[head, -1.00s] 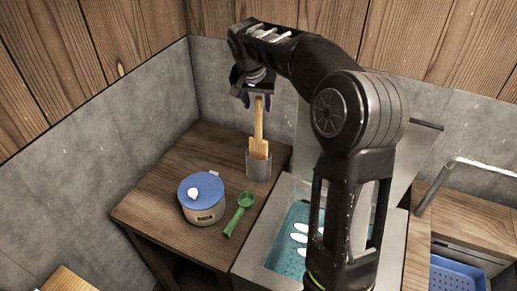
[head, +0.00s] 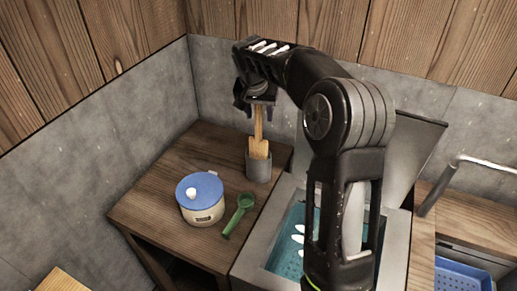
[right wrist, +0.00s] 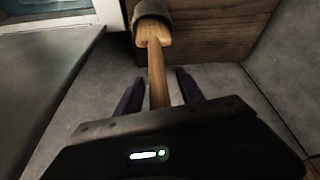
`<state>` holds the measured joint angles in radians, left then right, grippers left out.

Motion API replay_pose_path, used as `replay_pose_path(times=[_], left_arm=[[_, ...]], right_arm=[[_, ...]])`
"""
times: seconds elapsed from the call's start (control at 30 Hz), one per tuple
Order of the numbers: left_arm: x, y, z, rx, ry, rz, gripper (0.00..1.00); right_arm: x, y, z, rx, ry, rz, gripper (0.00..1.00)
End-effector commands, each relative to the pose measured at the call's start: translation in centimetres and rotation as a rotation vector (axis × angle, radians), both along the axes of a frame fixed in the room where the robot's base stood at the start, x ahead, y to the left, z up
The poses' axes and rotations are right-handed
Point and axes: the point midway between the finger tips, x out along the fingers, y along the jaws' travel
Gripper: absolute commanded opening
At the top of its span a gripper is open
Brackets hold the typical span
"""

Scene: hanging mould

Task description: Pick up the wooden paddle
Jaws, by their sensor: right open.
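The wooden paddle (head: 258,146) stands upright in a grey cup (head: 258,167) at the back right of the small wooden table. My right gripper (head: 258,110) is above the cup, at the top of the paddle's handle. In the right wrist view the paddle's handle (right wrist: 157,75) runs between the two open purple fingers of my right gripper (right wrist: 157,92), with a gap on each side. The cup (right wrist: 152,18) shows beyond the paddle's wider part. My left gripper is not in view.
A basin of blue-green water (head: 288,258) is at the right. A blue tray (head: 462,278) lies at the far right.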

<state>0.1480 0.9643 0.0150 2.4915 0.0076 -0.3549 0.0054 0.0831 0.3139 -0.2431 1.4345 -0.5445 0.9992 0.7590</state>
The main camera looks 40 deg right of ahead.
Motion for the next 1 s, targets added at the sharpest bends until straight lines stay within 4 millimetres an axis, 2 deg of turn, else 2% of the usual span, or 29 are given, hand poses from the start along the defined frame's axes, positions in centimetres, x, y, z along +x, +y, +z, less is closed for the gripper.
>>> replay_pose_path(times=[0.43,1.0], left_arm=[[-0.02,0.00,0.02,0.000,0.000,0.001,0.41],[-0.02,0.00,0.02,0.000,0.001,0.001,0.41]], right_arm=[[-0.02,-0.01,0.07,0.000,0.000,0.000,0.46],[-0.02,-0.01,0.07,0.000,0.000,0.000,0.00]])
